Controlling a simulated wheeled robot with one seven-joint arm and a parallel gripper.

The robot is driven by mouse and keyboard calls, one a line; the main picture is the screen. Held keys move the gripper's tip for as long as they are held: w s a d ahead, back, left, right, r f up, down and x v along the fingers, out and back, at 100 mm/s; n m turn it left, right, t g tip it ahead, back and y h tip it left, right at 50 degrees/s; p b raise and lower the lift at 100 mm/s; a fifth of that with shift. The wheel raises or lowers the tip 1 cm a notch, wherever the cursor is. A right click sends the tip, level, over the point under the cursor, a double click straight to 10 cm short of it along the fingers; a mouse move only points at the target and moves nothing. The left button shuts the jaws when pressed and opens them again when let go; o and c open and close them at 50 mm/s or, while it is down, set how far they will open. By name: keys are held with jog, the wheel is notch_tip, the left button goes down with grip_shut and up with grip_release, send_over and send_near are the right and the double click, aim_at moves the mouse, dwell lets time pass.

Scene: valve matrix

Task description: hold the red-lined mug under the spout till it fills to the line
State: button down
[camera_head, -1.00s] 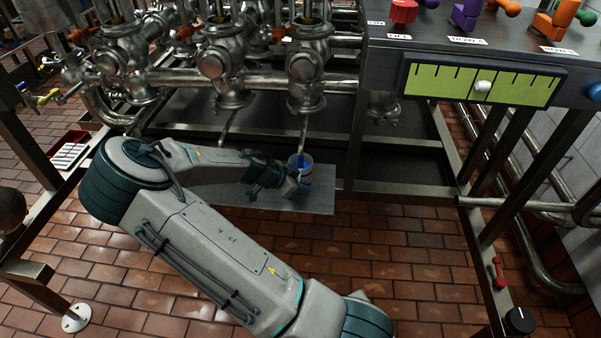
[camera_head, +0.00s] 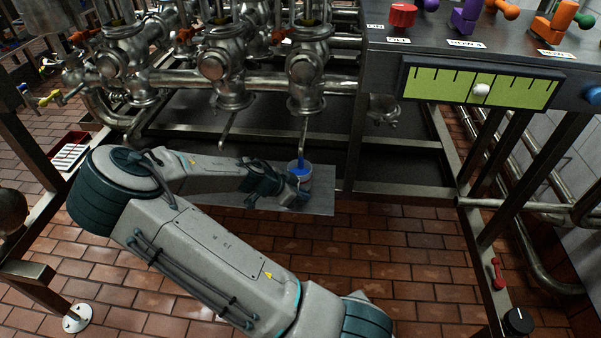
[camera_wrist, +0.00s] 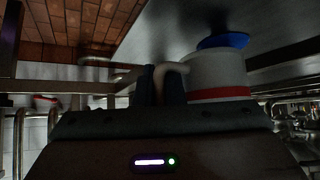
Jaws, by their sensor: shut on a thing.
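The mug (camera_head: 304,177) is pale, with blue showing at its mouth, under the end of the spout (camera_head: 304,132). A blue streak (camera_head: 300,160) runs between the spout tip and the mug. In the wrist view the mug (camera_wrist: 215,72) shows a red band (camera_wrist: 220,93) and a curved handle. A blue round patch (camera_wrist: 223,41) borders its far end; I cannot tell whether it touches. My gripper (camera_head: 288,187) is shut on the mug's handle, and its dark fingers (camera_wrist: 160,84) show beside it. The liquid level against the red line is hidden.
A metal plate (camera_head: 230,201) lies below the mug. Valves and pipes (camera_head: 222,65) stand behind. A console at right carries a green gauge (camera_head: 520,88) with a white knob, a red knob (camera_head: 402,15), and purple and orange levers (camera_head: 465,16). Brick floor lies in front.

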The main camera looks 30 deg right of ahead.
jog(key=shift+s+a+p, duration=0.25)
jog(key=shift+s+a, duration=0.35)
jog(key=shift+s, duration=0.3)
jog(key=shift+s+a+p, duration=0.25)
jog(key=shift+s+a, duration=0.4)
jog(key=shift+s, duration=0.3)
jog(key=shift+s+a+p, duration=0.25)
jog(key=shift+s+a, duration=0.35)
jog(key=shift+s, duration=0.3)
jog(key=s+a+r+p, duration=0.2)
jog(key=s+r+p, duration=0.1)
jog(key=s+p, duration=0.1)
jog(key=shift+s+a, duration=0.1)
jog(key=shift+a, duration=0.3)
